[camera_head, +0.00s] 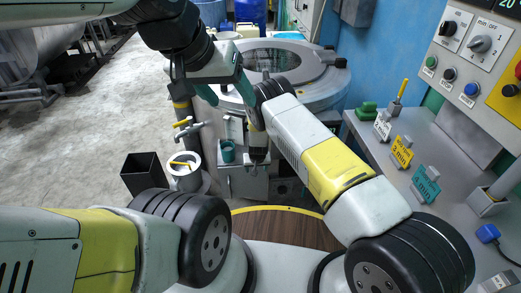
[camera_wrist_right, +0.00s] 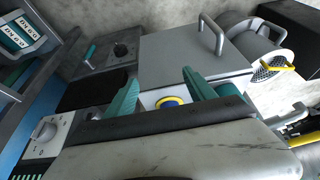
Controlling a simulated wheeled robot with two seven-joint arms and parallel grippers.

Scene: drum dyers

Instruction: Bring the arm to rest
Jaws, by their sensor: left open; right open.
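My left gripper (camera_head: 226,94) hangs over the front of the round drum machine (camera_head: 320,95) in the head view. Its teal fingers are spread with nothing between them. My right arm reaches in from the lower right and bends downward near the drum's front. My right gripper (camera_wrist_right: 163,88) shows best in the right wrist view, with its two teal fingers apart and empty. A grey lidded box (camera_wrist_right: 190,55) with a bar handle lies beyond the fingers. A blue and yellow round part (camera_wrist_right: 170,102) shows between them.
A black bin (camera_head: 143,172) and a light cup (camera_head: 184,163) with a yellow strip stand left of the grippers. A control panel (camera_head: 455,65) and a grey bench (camera_head: 440,150) with coloured tags (camera_head: 402,152) flank the right. Open concrete floor (camera_head: 70,135) lies left.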

